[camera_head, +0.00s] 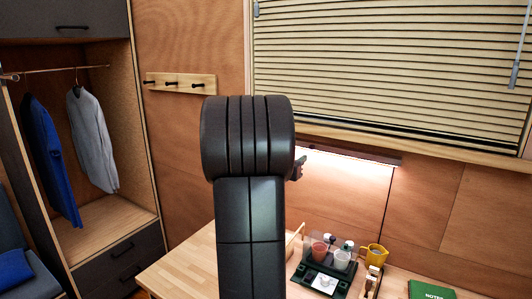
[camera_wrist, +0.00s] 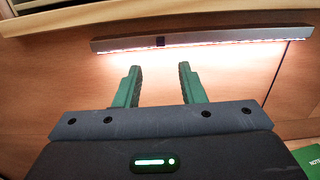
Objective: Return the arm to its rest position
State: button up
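My arm stands raised in the middle of the head view and hides part of the table and wall behind it. My gripper shows in the wrist view (camera_wrist: 158,86), with its two green fingers spread apart. Nothing is between the fingers. Beyond them are the wooden wall and a lit lamp bar (camera_wrist: 200,40). In the head view only a small dark part of the gripper shows at the right side of the arm, so its fingers are mostly hidden there.
The wooden table (camera_head: 185,268) holds a dark tray (camera_head: 345,285) with cups, a yellow mug (camera_head: 375,254) and a green notebook (camera_head: 430,290). Blinds (camera_head: 390,70) hang above. An open wardrobe (camera_head: 117,210) with hanging clothes stands left. The table's left part looks clear.

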aim_at(311, 147)
jog(key=p+x, duration=0.4)
jog(key=x, duration=0.7)
jog(key=shift+w+d, duration=0.25)
jog(key=shift+a, duration=0.1)
jog(key=shift+s+f, duration=0.1)
